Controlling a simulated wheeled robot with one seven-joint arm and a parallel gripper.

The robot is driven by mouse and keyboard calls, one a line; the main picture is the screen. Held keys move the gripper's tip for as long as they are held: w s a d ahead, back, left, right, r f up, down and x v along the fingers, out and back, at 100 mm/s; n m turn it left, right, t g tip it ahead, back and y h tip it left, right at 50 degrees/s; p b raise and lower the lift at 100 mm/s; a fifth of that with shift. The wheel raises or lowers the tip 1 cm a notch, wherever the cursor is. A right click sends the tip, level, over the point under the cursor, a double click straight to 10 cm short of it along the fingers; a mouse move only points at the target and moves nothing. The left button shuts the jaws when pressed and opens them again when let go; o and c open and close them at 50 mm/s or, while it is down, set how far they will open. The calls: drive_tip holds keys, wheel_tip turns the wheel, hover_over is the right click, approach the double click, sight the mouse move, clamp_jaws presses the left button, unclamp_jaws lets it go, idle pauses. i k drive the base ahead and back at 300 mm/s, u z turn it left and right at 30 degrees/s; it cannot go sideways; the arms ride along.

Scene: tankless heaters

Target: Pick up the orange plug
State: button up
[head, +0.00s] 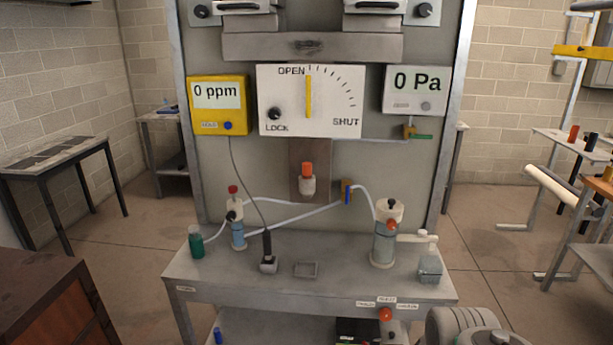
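An orange plug (307,169) sits upright in the top of a whitish fitting (307,187), in front of the brown plate at the middle of the panel. Other orange parts are in view: a small orange piece (392,224) on the side of the right cylinder, and an orange-red knob (385,314) at the bench's front edge. I cannot tell for certain which one the task names. My gripper's fingers are not in view; only a grey rounded part, probably of my arm, shows at the bottom right.
A yellow meter (220,104) hangs left; a brown cabinet (45,300) stands near left.

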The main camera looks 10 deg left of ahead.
sight(306, 166)
drive_tip(key=k, duration=0.3)
drive_tip(key=u, duration=1.05)
drive_tip(key=i, duration=1.65)
drive_tip(key=u, duration=0.1)
